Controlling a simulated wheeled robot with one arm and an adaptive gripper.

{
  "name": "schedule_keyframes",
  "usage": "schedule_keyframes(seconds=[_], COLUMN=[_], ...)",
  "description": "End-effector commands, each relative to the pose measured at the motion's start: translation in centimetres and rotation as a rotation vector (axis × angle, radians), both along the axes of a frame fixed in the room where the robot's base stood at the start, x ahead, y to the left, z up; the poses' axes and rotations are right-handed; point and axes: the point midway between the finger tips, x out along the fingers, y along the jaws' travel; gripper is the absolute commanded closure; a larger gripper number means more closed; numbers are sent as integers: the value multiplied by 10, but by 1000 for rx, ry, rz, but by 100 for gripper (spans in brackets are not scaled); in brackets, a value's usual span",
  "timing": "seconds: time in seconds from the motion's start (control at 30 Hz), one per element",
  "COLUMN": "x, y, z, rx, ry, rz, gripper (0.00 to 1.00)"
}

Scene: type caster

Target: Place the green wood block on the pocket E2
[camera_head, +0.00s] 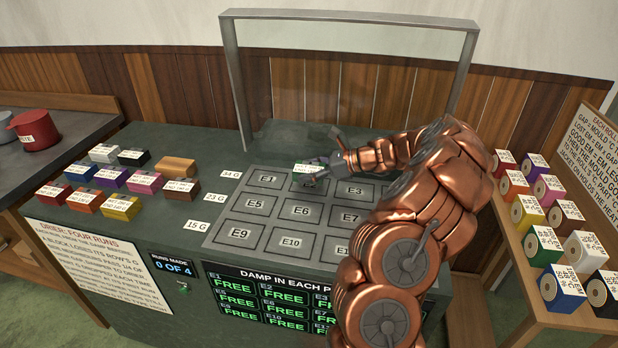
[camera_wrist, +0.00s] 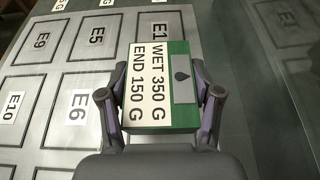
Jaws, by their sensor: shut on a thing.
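The green wood block (camera_wrist: 180,90) is in my gripper (camera_wrist: 160,105), clasped between its two fingers. Its white label reads WET 350 G, END 150 G, beside a grey patch with a dark drop mark. In the head view the block (camera_head: 304,168) is at the back row of the pocket plate, between E1 and E3, with my gripper (camera_head: 314,168) around it. Pocket E2 (camera_head: 305,192) lies there, its label hidden by the block and gripper. The block looks held above the plate; its exact height and alignment with E2 I cannot tell.
Pockets E1 (camera_head: 266,180), E3 (camera_head: 356,190) and E6 (camera_head: 301,211) look empty. A clear framed panel (camera_head: 345,75) stands behind the plate. Several other labelled blocks (camera_head: 130,185) sit left. The board (camera_head: 282,299) shows FREE entries, the counter (camera_head: 172,268) 0 OF 4.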

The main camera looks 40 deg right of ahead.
Motion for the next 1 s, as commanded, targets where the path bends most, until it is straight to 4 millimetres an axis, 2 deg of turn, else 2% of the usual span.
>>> schedule_keyframes(seconds=[0.2, 0.57, 0.6, 0.87, 1.0], x=[0, 0, 0, 0, 0], y=[0, 0, 0, 0, 0], z=[-25, -29, -30, -30, -30], rx=[2, 0, 0, -1, -1], ry=[2, 0, 0, 0, 0], rz=[0, -1, 0, -1, -1], gripper=[75, 75, 36, 8, 7])
